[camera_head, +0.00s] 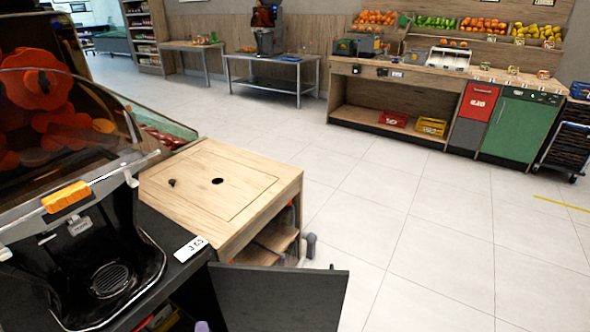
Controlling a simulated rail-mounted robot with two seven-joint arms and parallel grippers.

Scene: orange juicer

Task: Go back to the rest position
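Neither my left nor my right gripper shows in the head view. An orange juicer (100,225) stands close by at the left on a black cabinet (165,275). It has a clear front cover and an orange handle (66,197). Oranges or orange wheels (40,95) show behind the cover. The black drip area of the juicer, with a round grate (110,279), is empty.
A dark cabinet door (280,298) stands open at the bottom centre. A wooden counter (230,165) with a dark hole is beside the juicer. Tiled floor (420,215) is clear to the right. A fruit counter (400,70) and a metal table (275,62) stand farther back.

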